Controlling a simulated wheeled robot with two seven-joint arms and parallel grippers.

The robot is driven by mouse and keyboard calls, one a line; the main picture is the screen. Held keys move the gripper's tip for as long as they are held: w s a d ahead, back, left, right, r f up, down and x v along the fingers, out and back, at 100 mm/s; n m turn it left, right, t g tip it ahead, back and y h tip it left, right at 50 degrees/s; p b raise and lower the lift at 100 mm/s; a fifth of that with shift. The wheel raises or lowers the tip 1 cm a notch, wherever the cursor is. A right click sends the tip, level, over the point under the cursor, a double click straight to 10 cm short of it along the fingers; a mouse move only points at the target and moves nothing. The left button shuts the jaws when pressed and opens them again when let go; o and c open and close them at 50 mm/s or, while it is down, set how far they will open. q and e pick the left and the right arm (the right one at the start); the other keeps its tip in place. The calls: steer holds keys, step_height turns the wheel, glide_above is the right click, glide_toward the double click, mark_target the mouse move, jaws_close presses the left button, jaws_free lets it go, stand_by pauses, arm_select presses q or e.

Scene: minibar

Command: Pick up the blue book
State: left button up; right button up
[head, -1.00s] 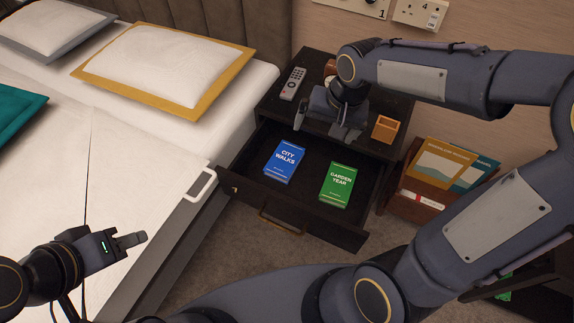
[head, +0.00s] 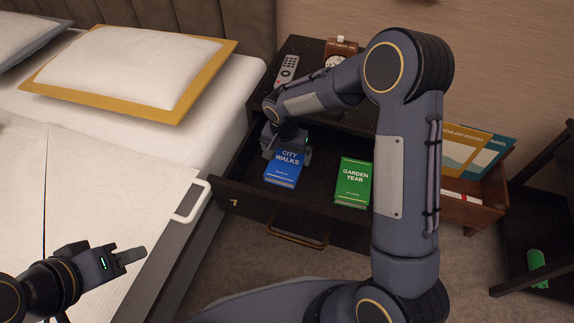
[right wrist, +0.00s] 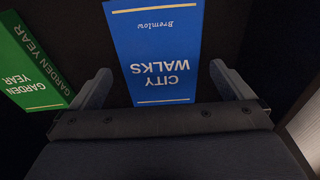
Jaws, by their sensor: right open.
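The blue book (head: 284,171), titled City Walks, lies flat in the open drawer (head: 290,216). In the right wrist view the blue book (right wrist: 155,55) is upside down, between and beyond the two fingers. My right gripper (head: 287,154) is over the far end of the book, and in the right wrist view its fingers (right wrist: 163,88) are spread wide with nothing held. I cannot tell how high it is above the cover. My left gripper (head: 128,255) is at the lower left by the bed, away from the drawer; its jaw state is unclear.
A green book (head: 353,182) lies to the right in the same drawer, with a gap between the books. A remote (head: 289,67) and a clock (head: 336,62) stand on the nightstand top. A white bed rail (head: 192,203) is left of the drawer. A brochure rack (head: 472,209) stands right.

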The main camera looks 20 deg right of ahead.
mark_target(287, 163)
step_height(287, 163, down, 3)
steer(key=shift+w+d+r, duration=0.1)
steer(key=shift+w, duration=0.05)
steer(key=shift+c, duration=0.4)
steer(key=shift+r, duration=0.1)
steer(key=c, duration=0.9)
steer(key=shift+r, duration=0.1)
